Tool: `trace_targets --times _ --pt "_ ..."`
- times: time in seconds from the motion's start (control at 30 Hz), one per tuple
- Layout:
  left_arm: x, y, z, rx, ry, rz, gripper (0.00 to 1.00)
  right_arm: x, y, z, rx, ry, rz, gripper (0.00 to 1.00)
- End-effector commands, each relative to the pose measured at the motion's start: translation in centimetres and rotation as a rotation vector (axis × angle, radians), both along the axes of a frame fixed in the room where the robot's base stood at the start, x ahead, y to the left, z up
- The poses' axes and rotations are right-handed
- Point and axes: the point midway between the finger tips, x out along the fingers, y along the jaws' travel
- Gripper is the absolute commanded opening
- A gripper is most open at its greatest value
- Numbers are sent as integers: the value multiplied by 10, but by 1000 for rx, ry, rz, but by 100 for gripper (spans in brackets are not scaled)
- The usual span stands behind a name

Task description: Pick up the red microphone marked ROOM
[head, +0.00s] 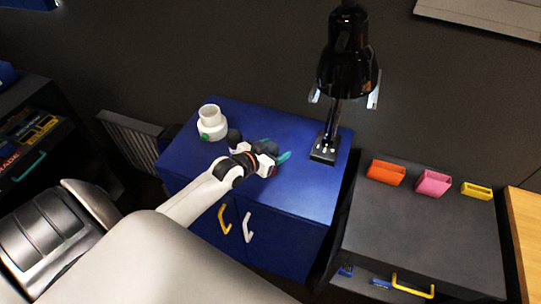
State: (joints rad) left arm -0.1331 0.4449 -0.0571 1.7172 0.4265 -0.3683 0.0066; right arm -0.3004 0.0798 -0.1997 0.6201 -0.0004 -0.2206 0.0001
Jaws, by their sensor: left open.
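My left gripper (271,154) reaches in over the blue cabinet top (308,192) from the lower left, with its jaws open. A small dark red patch (275,171) shows right beside the gripper, partly hidden by it. I cannot tell whether it is the red microphone, and no ROOM marking is readable. A teal piece (285,156) lies at the gripper's far right side. A dark rounded object (234,135) stands just left of the gripper. My right gripper is not in view.
A white cylindrical object with a green spot (211,123) stands at the cabinet's back left. A tall black lamp (347,68) rises at its back right. Orange (386,173), pink (433,183) and yellow (477,191) holders sit on the dark unit at right. The cabinet's right front is clear.

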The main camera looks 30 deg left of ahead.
Motion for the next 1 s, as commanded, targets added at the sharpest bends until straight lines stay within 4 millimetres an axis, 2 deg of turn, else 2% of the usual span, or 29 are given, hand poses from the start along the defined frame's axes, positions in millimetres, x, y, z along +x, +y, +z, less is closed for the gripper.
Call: trace_targets --times 0.3,0.63,0.87,1.0 --pt "5 -1 -2 1 -1 0 65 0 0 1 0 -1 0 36" --pt "4 0 -2 1 0 0 13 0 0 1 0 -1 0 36" --pt "5 0 0 1 -2 0 13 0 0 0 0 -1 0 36" --pt "5 -1 14 2 -5 -1 13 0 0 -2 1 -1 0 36"
